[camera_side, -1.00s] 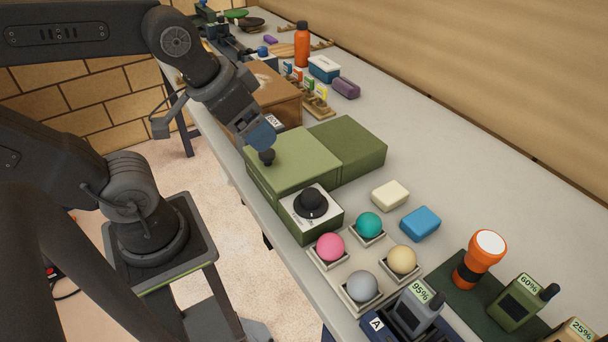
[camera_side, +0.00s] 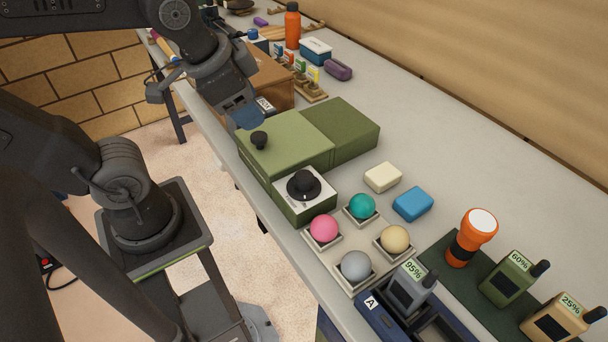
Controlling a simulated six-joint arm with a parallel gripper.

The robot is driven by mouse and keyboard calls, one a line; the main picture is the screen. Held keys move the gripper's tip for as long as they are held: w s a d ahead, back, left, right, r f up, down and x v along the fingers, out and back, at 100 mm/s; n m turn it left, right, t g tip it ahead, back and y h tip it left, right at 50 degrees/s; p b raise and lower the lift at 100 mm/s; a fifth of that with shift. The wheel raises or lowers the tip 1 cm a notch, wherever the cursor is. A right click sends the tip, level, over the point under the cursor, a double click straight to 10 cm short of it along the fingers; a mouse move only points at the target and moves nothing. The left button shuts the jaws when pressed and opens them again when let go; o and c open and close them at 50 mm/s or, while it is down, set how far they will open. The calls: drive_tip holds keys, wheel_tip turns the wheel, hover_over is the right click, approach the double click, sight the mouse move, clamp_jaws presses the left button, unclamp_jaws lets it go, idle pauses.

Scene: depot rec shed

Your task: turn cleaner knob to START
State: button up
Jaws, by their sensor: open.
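The cleaner is a green box (camera_side: 285,142) on the long table, seen in the side view. Its knob (camera_side: 303,184) is a black round dial on a white plate on the lower front block. The plate's markings are too small to read, so I cannot tell where the knob points. A small black handle (camera_side: 259,139) stands on the box's lighter top. My gripper (camera_side: 247,119), with blue fingertips, is open just behind this handle, near the box's back left corner, well away from the dial. The gap between its fingers is hidden, and I see nothing held.
Pink (camera_side: 324,229), teal, yellow and grey balls sit in holders just in front of the dial block. A cream block (camera_side: 382,177) and a blue block (camera_side: 413,204) lie to the right. A brown box (camera_side: 268,84) stands behind my gripper.

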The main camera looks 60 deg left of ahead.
drive_tip(key=w+m+g, duration=0.1)
drive_tip(key=w+m, duration=0.1)
drive_tip(key=m, duration=0.4)
drive_tip(key=m+g, duration=0.4)
drive_tip(key=m, duration=2)
approach(304, 175)
wheel_tip(304, 175, down, 10)
drive_tip(key=shift+r, duration=0.2)
drive_tip(key=c, duration=0.6)
drive_tip(key=shift+c, duration=0.2)
drive_tip(key=shift+n, duration=0.4)
